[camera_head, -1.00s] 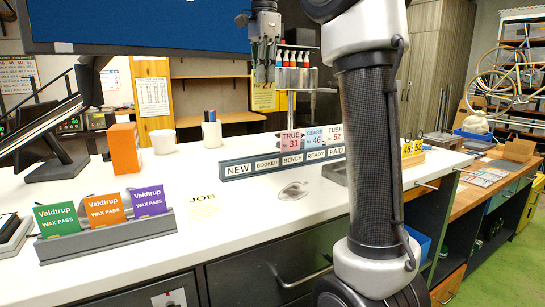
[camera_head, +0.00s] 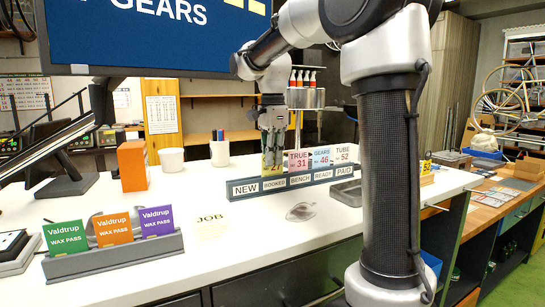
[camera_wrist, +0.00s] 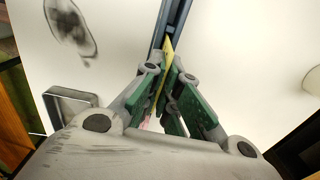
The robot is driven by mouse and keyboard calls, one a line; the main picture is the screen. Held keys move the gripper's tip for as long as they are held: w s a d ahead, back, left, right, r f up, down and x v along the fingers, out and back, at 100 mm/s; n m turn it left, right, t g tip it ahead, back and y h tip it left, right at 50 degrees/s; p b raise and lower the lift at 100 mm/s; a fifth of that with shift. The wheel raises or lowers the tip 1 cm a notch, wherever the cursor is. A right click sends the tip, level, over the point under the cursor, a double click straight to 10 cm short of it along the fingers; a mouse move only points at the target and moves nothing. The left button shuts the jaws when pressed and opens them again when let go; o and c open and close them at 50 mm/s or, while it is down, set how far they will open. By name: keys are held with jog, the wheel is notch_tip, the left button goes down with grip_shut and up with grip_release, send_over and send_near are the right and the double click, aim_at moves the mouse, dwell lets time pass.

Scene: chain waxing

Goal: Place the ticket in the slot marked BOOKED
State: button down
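A dark rack (camera_head: 246,187) on the white counter carries the labels NEW, BOOKED, BENCH, READY and PAID. My gripper (camera_head: 272,150) is upright above the BOOKED label (camera_head: 275,184), shut on a yellow ticket (camera_head: 271,168). The ticket's lower edge meets the rack's top behind that label; I cannot tell how deep it sits. In the wrist view the ticket (camera_wrist: 168,48) shows edge-on between the green finger pads, in line with the rack (camera_wrist: 177,20).
A grey tray (camera_head: 347,192) and a clear, dark-marked item (camera_head: 301,212) lie by the rack. White cups (camera_head: 172,159), an orange box (camera_head: 132,165) and a wax-pass holder (camera_head: 115,258) stand leftward. A bottle stand (camera_head: 305,98) is behind.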

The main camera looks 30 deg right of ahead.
jog(key=shift+f, duration=0.1)
jog(key=c, duration=1.6)
grip_release()
jog(key=shift+c, duration=0.2)
notch_tip(320, 180, up, 12)
jog(key=shift+s, duration=0.1)
